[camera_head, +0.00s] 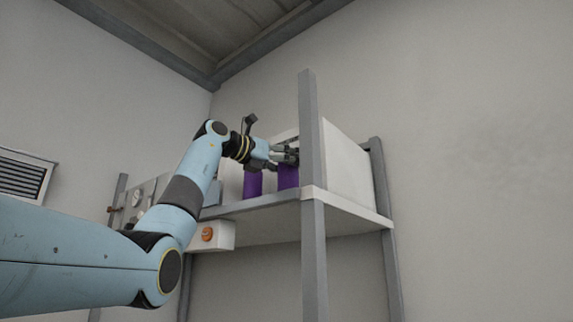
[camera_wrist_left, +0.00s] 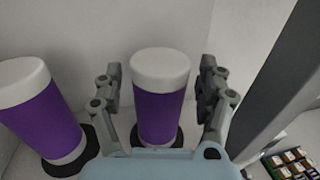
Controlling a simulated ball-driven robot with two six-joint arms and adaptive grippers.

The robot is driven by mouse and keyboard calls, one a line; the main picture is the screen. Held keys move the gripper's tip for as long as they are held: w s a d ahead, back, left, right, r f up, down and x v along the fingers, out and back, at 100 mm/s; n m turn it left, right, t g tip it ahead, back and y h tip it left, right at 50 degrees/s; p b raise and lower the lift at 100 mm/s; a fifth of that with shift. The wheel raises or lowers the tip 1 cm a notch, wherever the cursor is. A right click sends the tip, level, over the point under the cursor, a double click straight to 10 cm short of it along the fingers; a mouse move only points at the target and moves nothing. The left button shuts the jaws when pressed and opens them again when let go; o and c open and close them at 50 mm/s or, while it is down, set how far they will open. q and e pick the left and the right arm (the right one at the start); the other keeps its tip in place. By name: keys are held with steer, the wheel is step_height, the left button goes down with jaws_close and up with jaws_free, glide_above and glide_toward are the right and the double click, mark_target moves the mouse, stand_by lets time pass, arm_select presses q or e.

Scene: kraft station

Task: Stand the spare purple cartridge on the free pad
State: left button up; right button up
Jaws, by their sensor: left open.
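Two purple cartridges with white ends stand on the shelf. In the left wrist view, one cartridge (camera_wrist_left: 158,110) stands upright on a dark round pad (camera_wrist_left: 179,142), between the fingers of my left gripper (camera_wrist_left: 159,75). The gripper is open, with a finger on each side and visible gaps. The other cartridge (camera_wrist_left: 42,115) stands to the left on its own dark pad (camera_wrist_left: 88,150). In the head view, my left gripper (camera_head: 286,155) is at the top of the right-hand cartridge (camera_head: 288,177); the other cartridge (camera_head: 253,184) is left of it. My right gripper is not in view.
The shelf (camera_head: 345,205) has a grey front post (camera_head: 308,130) close to the right of my left gripper. A white panel (camera_head: 347,160) stands behind the post. A white box with an orange knob (camera_head: 207,235) hangs below the shelf.

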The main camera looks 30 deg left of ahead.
arm_select(q)
steer(key=b+v, duration=0.5)
steer(key=v, duration=0.7)
steer(key=shift+r+b, duration=0.15)
steer(key=shift+b, duration=0.15)
